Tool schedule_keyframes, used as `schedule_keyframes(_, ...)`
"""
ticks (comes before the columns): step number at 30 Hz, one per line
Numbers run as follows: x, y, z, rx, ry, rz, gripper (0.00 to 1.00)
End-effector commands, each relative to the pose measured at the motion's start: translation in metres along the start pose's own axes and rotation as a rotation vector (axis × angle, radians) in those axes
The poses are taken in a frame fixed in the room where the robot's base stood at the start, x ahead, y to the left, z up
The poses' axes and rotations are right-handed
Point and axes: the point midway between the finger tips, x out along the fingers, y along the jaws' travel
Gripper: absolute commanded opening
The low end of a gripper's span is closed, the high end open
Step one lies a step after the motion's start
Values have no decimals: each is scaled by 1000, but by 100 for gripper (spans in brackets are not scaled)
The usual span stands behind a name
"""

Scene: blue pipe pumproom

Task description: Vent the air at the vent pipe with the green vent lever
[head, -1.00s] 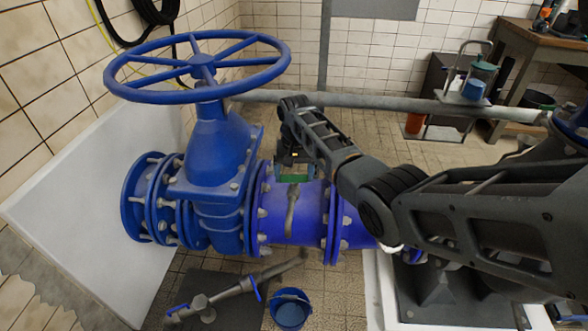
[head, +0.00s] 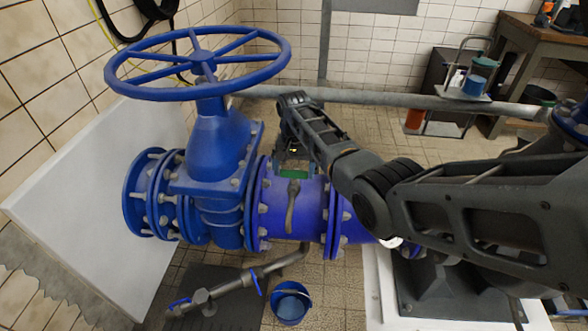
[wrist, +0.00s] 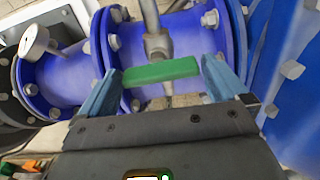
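The green vent lever (head: 293,174) lies crosswise at the top of the grey vent pipe (head: 291,207), in front of the blue main pipe. In the wrist view the lever (wrist: 161,71) lies across the space between the two fingers of my gripper (wrist: 162,67), with the vent pipe (wrist: 151,18) rising behind it. The fingers are apart, one near each end of the lever. A gap shows at the right end; contact at the left end is unclear. In the head view my gripper (head: 294,161) is right behind the lever, its fingers small and partly hidden.
A large blue handwheel (head: 203,65) on a valve stands left of my arm. Below are a blue bucket (head: 290,304) and a lower grey pipe (head: 232,287) with blue levers. A grey rail pipe (head: 390,101) runs behind. A gauge (wrist: 34,40) shows in the wrist view.

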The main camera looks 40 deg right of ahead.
Motion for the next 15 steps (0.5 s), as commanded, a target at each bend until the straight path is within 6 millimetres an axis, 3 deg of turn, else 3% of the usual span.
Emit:
schedule_keyframes(8, -3, 0, 0, -1, 0, 0, 100)
schedule_keyframes(15, -36, 0, 0, -1, 2, -1, 100)
